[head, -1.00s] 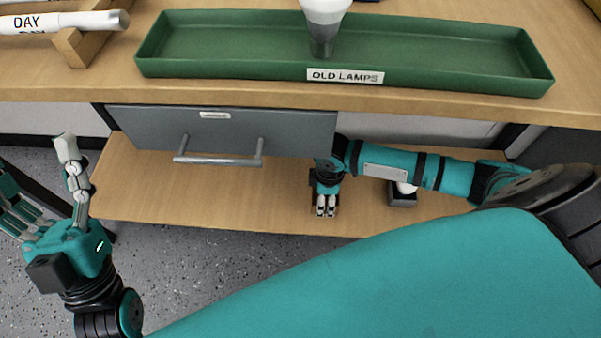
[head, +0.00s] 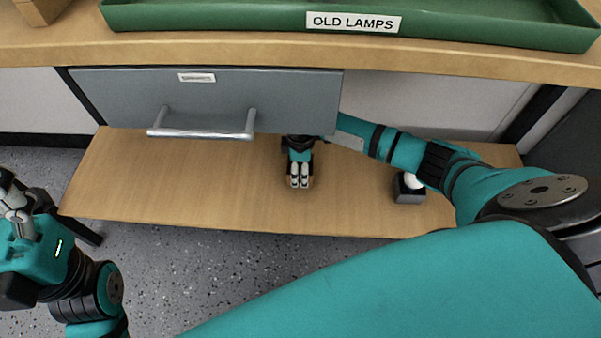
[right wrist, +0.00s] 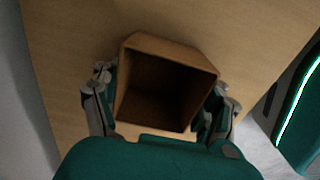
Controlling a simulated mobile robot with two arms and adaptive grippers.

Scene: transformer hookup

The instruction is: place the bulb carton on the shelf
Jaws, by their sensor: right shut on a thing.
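The bulb carton (right wrist: 165,85) is an open-topped brown box, empty as far as I see into it, between the fingers of my right gripper (right wrist: 160,108) in the right wrist view. In the head view, my right gripper (head: 299,182) is shut over the wooden shelf (head: 200,190) under the drawer, and hides most of the carton. The shelf's wood (right wrist: 85,30) lies behind the carton in the right wrist view; I cannot tell whether they touch. My left gripper (head: 14,205) is partly cut off at the left edge, away from the shelf; its opening is unclear.
A grey drawer (head: 205,100) with a bar handle (head: 200,134) hangs above the shelf. A small dark box with a white round thing (head: 408,190) stands on the shelf's right. The green OLD LAMPS tray (head: 230,18) is on the tabletop. The shelf's left part is clear.

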